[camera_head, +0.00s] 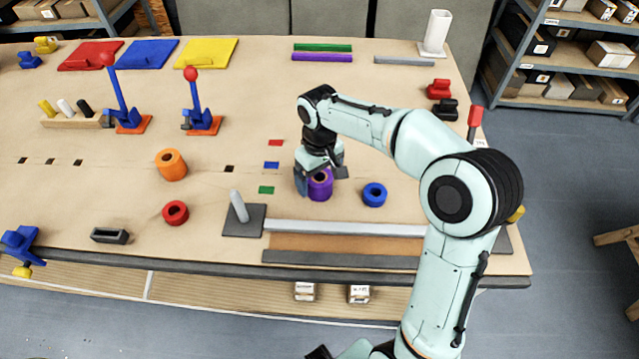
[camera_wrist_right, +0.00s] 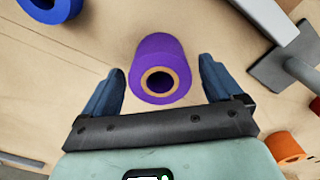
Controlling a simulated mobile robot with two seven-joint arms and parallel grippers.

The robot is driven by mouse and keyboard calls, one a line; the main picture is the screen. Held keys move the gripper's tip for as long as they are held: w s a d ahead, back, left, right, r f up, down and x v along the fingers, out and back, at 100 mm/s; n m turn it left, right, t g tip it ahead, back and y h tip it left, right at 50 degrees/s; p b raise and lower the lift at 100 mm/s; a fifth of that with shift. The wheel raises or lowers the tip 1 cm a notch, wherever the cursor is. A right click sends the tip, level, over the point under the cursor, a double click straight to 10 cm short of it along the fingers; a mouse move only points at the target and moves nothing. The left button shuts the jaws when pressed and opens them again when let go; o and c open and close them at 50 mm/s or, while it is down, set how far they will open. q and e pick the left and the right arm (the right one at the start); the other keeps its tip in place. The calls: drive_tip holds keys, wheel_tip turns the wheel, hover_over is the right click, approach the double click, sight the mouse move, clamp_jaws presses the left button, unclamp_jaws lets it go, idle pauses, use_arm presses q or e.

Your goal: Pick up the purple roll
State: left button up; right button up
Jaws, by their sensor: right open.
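The purple roll (camera_head: 320,188) stands upright on the workbench, below my right gripper in the head view. In the right wrist view the purple roll (camera_wrist_right: 160,60) shows its tan core and lies between and just beyond the two fingertips. My right gripper (camera_head: 321,177) is open and empty; in the wrist view its dark blue fingers (camera_wrist_right: 161,80) are spread on either side of the roll with a gap on both sides. Whether the fingers reach down around the roll is hard to tell. My left gripper is not in view.
A blue roll (camera_head: 375,194) stands close to the right of the purple roll. An orange roll (camera_head: 171,165) and a red roll (camera_head: 175,213) stand to the left. A grey base with a light peg (camera_head: 239,207) is at the lower left. Small coloured strips (camera_head: 271,165) lie nearby.

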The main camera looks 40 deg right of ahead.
drive_tip(key=shift+f, duration=0.1)
drive_tip(key=c, duration=1.1)
drive_tip(key=shift+r, duration=0.2)
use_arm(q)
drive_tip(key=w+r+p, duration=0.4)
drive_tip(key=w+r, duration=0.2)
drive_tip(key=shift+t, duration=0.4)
use_arm(e)
wheel_tip(320, 180, up, 27)
drive_tip(key=shift+f, duration=0.15)
